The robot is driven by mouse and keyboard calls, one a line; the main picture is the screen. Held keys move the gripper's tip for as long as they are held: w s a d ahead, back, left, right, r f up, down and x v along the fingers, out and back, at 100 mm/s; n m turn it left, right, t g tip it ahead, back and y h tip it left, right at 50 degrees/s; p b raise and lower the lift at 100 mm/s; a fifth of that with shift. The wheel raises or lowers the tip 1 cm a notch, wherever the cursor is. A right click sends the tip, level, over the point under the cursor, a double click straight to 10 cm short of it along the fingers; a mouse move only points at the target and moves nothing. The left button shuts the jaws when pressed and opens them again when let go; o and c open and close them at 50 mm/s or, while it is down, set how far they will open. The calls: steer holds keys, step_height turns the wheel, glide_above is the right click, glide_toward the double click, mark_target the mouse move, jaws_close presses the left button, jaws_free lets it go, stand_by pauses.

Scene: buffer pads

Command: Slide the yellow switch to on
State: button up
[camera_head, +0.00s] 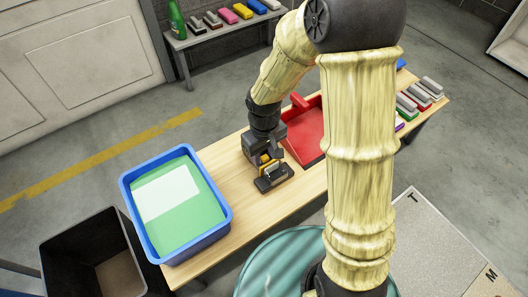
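A small yellow part (265,158) shows between the dark links at the end of my arm. It may be the yellow switch, but its slide position is too small to read. My gripper (271,174) points down over the wooden table, right of the blue tub. A dark, flat piece (276,183) is at its fingertips, low over or on the table. The fingers blend into it, so I cannot tell whether they are open, shut or touching the yellow part.
A blue tub (127,190) with a green and white inside stands on the table's left end (190,277). A red dustpan-like tray (305,132) lies just right of my gripper. Several coloured pads (421,97) lie at the right end. A rear bench (205,36) holds more pads and a green bottle (177,20).

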mark_target(264, 157)
stand_by(0.3)
step_height(264, 157, up, 17)
steer(key=p, duration=1)
steer(key=shift+r, duration=0.2)
steer(key=s+d+r+m+t+p, duration=0.3)
steer(key=s+d+r+m+p, duration=0.35)
steer(key=d+r+p, duration=0.4)
step_height(264, 157, up, 38)
steer(key=p, duration=3.7)
steer(key=shift+s+d+f+n, duration=0.15)
steer(key=shift+d+f+n, duration=0.1)
steer(key=shift+d+n, duration=0.15)
steer(key=shift+c, duration=0.6)
